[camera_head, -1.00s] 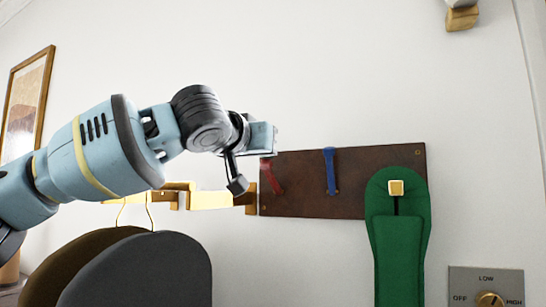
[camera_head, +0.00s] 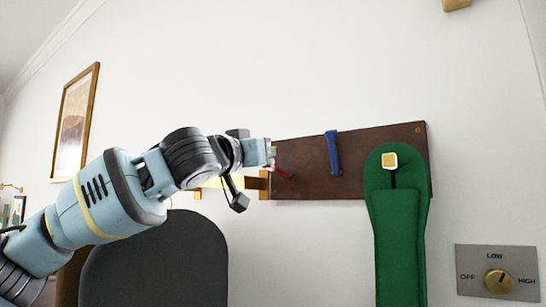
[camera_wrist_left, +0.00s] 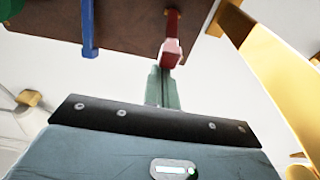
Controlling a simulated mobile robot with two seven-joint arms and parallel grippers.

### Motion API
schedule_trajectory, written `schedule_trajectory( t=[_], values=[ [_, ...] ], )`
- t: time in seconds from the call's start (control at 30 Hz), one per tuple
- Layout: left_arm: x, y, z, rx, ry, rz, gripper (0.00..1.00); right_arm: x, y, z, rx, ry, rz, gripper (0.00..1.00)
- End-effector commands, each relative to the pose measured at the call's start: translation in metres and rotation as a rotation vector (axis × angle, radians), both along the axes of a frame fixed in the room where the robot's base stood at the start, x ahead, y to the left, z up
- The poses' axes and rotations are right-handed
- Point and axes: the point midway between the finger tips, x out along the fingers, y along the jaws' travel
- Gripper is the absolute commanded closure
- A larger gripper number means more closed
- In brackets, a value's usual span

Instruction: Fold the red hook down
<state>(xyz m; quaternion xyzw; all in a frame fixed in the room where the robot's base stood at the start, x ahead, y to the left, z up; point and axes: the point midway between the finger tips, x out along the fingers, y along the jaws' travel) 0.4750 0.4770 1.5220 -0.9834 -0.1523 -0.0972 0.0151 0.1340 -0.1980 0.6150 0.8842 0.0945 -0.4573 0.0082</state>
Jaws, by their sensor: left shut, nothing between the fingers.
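The red hook (camera_head: 283,173) is on the left end of a dark brown wall board (camera_head: 310,165). In the head view its visible part slants down to the right from beside my left gripper's tip. My left gripper (camera_head: 271,153) is shut with nothing between its fingers, at the board's left edge. In the left wrist view the red hook's thick end (camera_wrist_left: 171,50) is right at the tips of the shut fingers (camera_wrist_left: 162,80); whether they touch is unclear. The gripper hides part of the hook in the head view. My right gripper is not in view.
A blue hook (camera_head: 333,152) is on the board to the right. A green padded piece (camera_head: 399,230) hangs at the board's right end. A brass rail (camera_head: 225,183) lies left of the board, behind my arm. A dark grey rounded shape (camera_head: 155,262) stands below my arm.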

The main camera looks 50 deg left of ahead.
Motion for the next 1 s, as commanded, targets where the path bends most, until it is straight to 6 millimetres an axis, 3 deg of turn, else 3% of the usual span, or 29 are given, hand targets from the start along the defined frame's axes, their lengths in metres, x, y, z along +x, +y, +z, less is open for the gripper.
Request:
schedule_trajectory(
  t=[0.03,0.23,1.0],
  values=[
    [0.002,0.0,-0.009,0.007,-0.018,-0.002,1.0,-0.004,0.001,-0.007,0.002,0.013,-0.002,0.29],
    [-0.002,-0.001,-0.015,0.01,-0.028,0.0,1.0,-0.009,0.004,-0.016,0.007,0.026,-0.006,0.29],
    [-0.004,-0.001,-0.02,0.007,-0.023,0.0,1.0,-0.005,0.002,-0.017,0.006,0.018,-0.002,0.29]
  ],
)
